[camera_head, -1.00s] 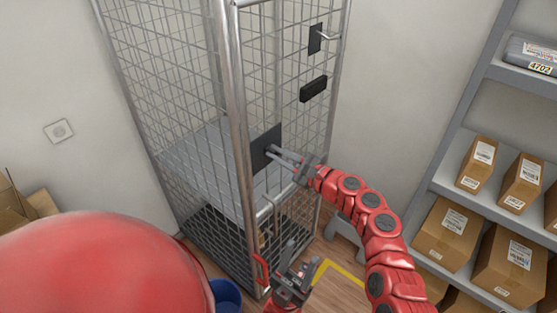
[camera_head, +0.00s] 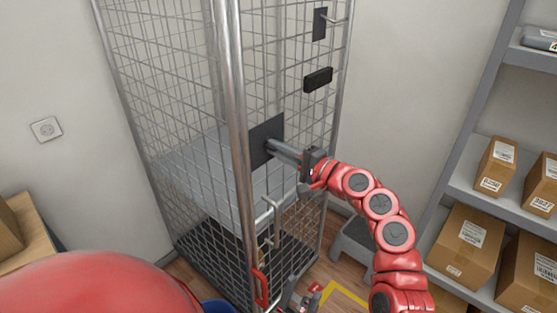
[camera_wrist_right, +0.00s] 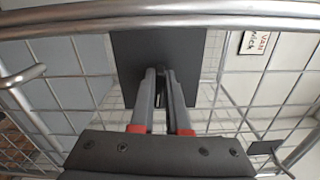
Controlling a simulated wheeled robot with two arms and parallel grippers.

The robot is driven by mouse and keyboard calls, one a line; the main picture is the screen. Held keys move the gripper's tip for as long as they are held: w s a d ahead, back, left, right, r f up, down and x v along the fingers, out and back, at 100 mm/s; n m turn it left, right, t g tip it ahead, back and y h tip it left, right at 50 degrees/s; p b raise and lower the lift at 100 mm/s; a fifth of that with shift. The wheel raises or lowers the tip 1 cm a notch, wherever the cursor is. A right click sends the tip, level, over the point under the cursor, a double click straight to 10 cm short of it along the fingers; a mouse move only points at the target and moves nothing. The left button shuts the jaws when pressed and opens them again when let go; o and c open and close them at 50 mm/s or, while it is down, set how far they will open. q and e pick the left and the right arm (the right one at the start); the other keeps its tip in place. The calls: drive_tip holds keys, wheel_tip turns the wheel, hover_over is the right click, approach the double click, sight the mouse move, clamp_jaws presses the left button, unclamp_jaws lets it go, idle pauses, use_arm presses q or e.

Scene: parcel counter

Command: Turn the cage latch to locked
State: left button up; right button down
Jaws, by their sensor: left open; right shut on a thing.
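The wire cage (camera_head: 235,150) stands upright in the middle of the head view. A dark square plate (camera_head: 266,128) is on its mesh; it also fills the upper middle of the right wrist view (camera_wrist_right: 185,45). My right gripper (camera_head: 272,148) points at this plate with its fingers close together, shut on a small dark part (camera_wrist_right: 160,98) mostly hidden between them. Below, a red handle (camera_head: 260,287) sits low on the cage's front post, under a bent metal rod (camera_head: 272,215). I cannot tell which part is the latch. My left gripper (camera_head: 297,296) is open beside the red handle, partly cut off.
A black box (camera_head: 318,79) and a small plate with a lever (camera_head: 321,22) are higher on the cage. Shelves with cartons (camera_head: 468,243) stand at the right. A grey step stool (camera_head: 353,242) is behind my right arm. A carton (camera_head: 10,232) is at the left.

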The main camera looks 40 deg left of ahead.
drive_tip(key=shift+f+n+b, duration=0.1)
drive_tip(key=shift+n+b, duration=0.4)
drive_tip(key=shift+b, duration=0.1)
drive_tip(key=c, duration=0.9)
unclamp_jaws()
drive_tip(key=s+d+b, duration=0.1)
drive_tip(key=d+b, duration=0.1)
drive_tip(key=d, duration=1.5)
drive_tip(key=shift+s+d, duration=0.2)
